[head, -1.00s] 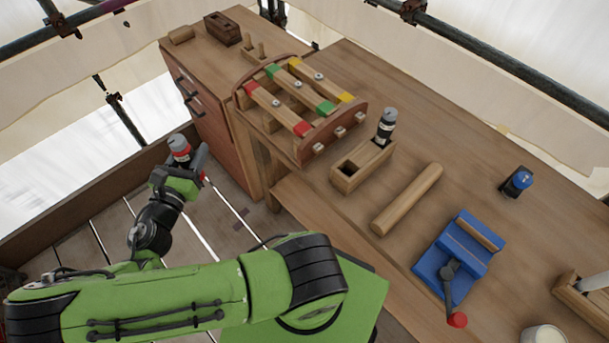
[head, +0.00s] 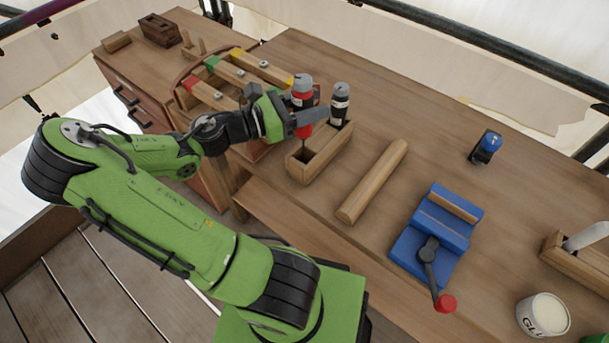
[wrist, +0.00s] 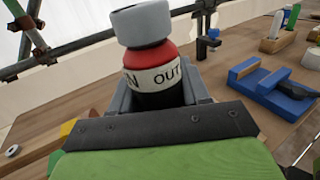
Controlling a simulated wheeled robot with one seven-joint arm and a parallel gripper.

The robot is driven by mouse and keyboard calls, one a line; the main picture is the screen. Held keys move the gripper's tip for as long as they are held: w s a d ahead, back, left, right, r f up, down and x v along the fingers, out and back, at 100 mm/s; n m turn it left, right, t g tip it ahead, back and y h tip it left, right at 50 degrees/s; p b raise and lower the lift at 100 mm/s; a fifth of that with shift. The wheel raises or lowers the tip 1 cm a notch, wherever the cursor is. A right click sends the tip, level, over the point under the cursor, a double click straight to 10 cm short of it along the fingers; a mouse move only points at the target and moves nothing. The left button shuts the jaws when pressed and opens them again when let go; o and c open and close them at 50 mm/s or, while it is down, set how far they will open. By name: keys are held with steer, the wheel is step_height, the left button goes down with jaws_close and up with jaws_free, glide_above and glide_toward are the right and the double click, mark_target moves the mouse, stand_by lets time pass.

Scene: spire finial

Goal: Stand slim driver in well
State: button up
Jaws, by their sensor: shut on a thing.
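My gripper (head: 306,119) is shut on a slim driver (head: 302,93) with a grey cap, a red band and a white label. The wrist view shows this driver (wrist: 152,55) upright between the fingers, its label reading "OUT" and part of another word. In the head view it is over the near-left part of a wooden box with wells (head: 322,153). A second driver (head: 340,103), black with a grey cap and white label, stands in the box's far end.
A rack with coloured bars (head: 228,73) stands left of the box, close to my arm. A wooden roller (head: 372,181), a blue vise (head: 437,234), a blue-topped tool (head: 486,147) and a glue pot (head: 543,315) are to the right. Bare bench lies between them.

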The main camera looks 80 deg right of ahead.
mark_target(303, 141)
steer(key=f+b, duration=0.2)
steer(key=f, duration=0.3)
steer(key=f+b, duration=0.2)
steer(key=f, duration=0.2)
steer(key=shift+s+f+b, duration=0.2)
steer(key=shift+f+b, duration=0.2)
steer(key=shift+f, duration=0.15)
steer(key=o, duration=1.3)
